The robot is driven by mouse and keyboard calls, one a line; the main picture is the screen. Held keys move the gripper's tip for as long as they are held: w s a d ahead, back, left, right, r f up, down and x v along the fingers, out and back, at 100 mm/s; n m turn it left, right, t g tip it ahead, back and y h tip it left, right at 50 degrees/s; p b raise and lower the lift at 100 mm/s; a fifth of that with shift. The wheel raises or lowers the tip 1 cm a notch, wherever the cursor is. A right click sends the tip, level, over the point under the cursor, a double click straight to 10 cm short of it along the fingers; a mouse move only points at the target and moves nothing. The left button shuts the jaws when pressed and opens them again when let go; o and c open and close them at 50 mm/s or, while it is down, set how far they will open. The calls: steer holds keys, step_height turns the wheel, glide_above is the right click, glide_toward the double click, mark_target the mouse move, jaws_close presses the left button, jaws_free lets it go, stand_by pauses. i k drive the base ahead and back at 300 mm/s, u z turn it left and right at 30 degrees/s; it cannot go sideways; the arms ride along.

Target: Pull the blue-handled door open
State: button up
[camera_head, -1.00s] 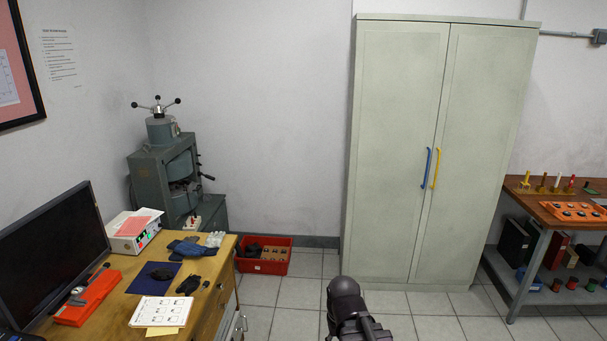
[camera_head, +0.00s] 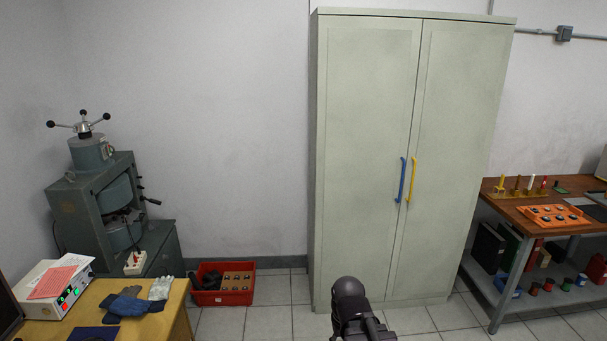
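A tall pale green two-door cabinet stands against the back wall, right of centre. Its left door (camera_head: 362,150) carries a blue vertical handle (camera_head: 401,180) near the middle seam. Its right door (camera_head: 455,150) carries a yellow handle (camera_head: 411,180) just beside the blue one. Both doors are closed. A dark part of my own arm shows at the bottom centre, in front of the cabinet and below the handles. My gripper's fingers cannot be made out, and nothing of mine touches the handles.
A red crate (camera_head: 222,298) sits on the floor left of the cabinet. A wooden desk (camera_head: 160,325) stands at lower left, with a grey-green machine (camera_head: 100,200) behind it. A workbench (camera_head: 515,210) stands close to the cabinet's right. Tiled floor (camera_head: 270,322) lies clear before the cabinet.

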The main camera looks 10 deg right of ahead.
mark_target(367, 67)
steer(key=z, duration=0.3)
steer(key=i, duration=0.75)
steer(key=z, duration=0.6)
steer(key=i, duration=0.85)
steer(key=z, duration=0.35)
